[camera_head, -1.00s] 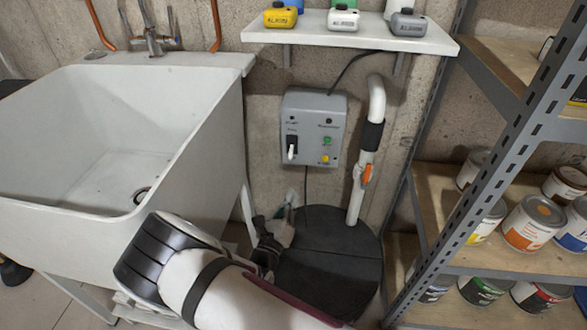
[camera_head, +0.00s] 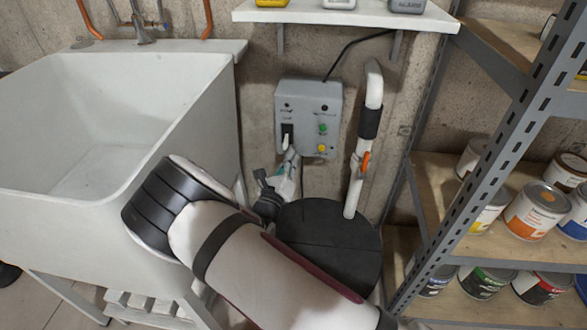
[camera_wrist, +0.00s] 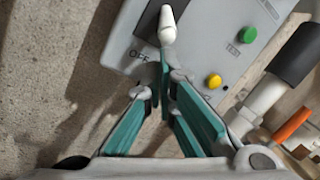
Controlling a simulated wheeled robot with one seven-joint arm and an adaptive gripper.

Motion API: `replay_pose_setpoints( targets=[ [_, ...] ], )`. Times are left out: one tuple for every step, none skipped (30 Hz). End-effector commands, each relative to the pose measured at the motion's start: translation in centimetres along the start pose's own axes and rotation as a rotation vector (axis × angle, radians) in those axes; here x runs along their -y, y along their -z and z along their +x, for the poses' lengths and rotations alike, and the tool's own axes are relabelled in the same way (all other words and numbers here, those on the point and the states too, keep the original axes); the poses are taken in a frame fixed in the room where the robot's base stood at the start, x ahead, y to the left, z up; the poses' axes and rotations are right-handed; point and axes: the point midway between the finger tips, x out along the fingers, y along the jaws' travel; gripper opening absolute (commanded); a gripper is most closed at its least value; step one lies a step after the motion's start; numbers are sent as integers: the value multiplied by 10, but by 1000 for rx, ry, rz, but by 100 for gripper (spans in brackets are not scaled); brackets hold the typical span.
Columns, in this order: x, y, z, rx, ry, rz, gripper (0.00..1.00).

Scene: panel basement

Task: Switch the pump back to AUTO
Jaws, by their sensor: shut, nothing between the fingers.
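The grey pump control box (camera_head: 322,100) is on the concrete wall under the white shelf. Its switch has a white lever (camera_head: 286,141) on a dark plate; the lever also shows in the wrist view (camera_wrist: 168,24). An "OFF" label is readable beside the plate's lower end in the wrist view. My gripper (camera_head: 291,156) is at the box's lower left, just below the lever. In the wrist view my gripper's teal fingers (camera_wrist: 163,88) are shut and empty, their tips close under the lever. I cannot tell whether they touch it.
A green button (camera_wrist: 247,34) and a yellow lamp or button (camera_wrist: 214,81) sit right of the switch. A white pipe (camera_head: 353,190) with an orange valve handle (camera_head: 365,161) stands right of the box. The sink (camera_head: 80,215) is left, and a metal rack (camera_head: 500,160) with cans is right.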

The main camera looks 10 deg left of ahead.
Motion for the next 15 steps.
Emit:
replay_pose_setpoints(
  targets=[
    [0,-2,-1,0,0,0,0],
    [0,-4,-2,-1,0,0,0],
    [0,-5,-2,-1,0,-1,0],
    [0,-6,-2,-1,0,-1,0],
    [0,-6,-2,-1,0,-1,0],
    [0,-6,-3,-1,0,-1,0],
    [0,-6,-3,-1,0,-1,0],
    [0,-6,-3,-1,0,-1,0],
    [0,-6,-3,-1,0,-1,0],
    [0,-6,-3,-1,0,-1,0],
    [0,-6,-3,-1,0,-1,0],
    [0,-6,-3,0,0,-1,0],
    [0,-6,-3,-1,0,-1,0],
    [0,-6,-3,-1,0,-1,0],
    [0,-6,-3,-2,-1,-1,0]
  ],
)
